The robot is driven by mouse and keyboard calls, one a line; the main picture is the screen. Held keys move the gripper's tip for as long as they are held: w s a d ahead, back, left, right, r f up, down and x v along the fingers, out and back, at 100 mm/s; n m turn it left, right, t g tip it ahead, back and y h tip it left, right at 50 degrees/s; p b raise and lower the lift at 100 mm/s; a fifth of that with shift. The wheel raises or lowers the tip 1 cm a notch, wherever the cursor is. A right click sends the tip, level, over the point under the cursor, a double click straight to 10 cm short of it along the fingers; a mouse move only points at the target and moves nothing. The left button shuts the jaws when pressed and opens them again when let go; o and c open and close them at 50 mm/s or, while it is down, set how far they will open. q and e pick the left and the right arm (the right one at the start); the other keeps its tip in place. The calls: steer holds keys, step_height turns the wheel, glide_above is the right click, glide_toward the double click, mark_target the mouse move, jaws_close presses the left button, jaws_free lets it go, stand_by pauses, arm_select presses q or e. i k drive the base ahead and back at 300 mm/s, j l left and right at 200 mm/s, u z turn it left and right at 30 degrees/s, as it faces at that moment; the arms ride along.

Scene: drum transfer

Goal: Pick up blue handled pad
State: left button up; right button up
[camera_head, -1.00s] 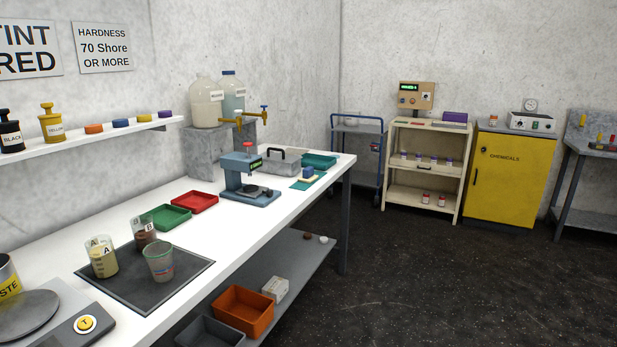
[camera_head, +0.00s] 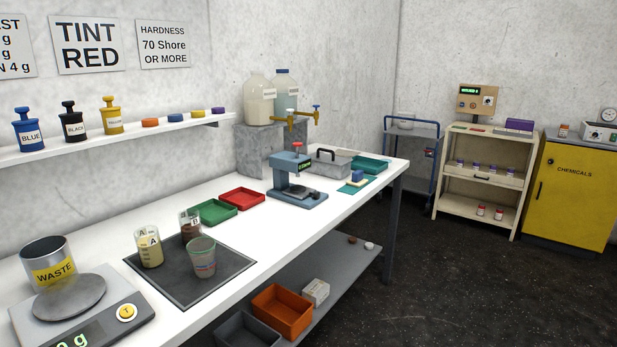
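A small pad with a blue handle (camera_head: 357,175) sits on a green mat (camera_head: 349,188) towards the far right end of the white workbench. The blue part is on top, with a pale layer under it. It stands to the right of the blue-grey press-like tester (camera_head: 293,178) and in front of a teal tray (camera_head: 370,164). Neither of my grippers shows in this view.
The white bench (camera_head: 150,210) holds a scale (camera_head: 80,319), a waste cup (camera_head: 47,262), a dark mat (camera_head: 170,277) with cups, a green tray (camera_head: 212,212) and a red tray (camera_head: 242,199). Dark floor (camera_head: 460,290) is clear right of the bench.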

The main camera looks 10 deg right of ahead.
mark_target(357, 180)
steer(key=i+l+u, duration=0.2)
steer(key=l+u, duration=0.15)
steer(key=l, duration=0.25)
steer(key=i+l+u, duration=0.2)
steer(key=l, duration=0.15)
steer(key=i+l, duration=0.1)
steer(key=l, duration=0.4)
steer(key=i+l+u, duration=0.15)
steer(key=l, duration=0.9)
steer(key=i+l+u, duration=0.1)
steer(key=l, duration=0.45)
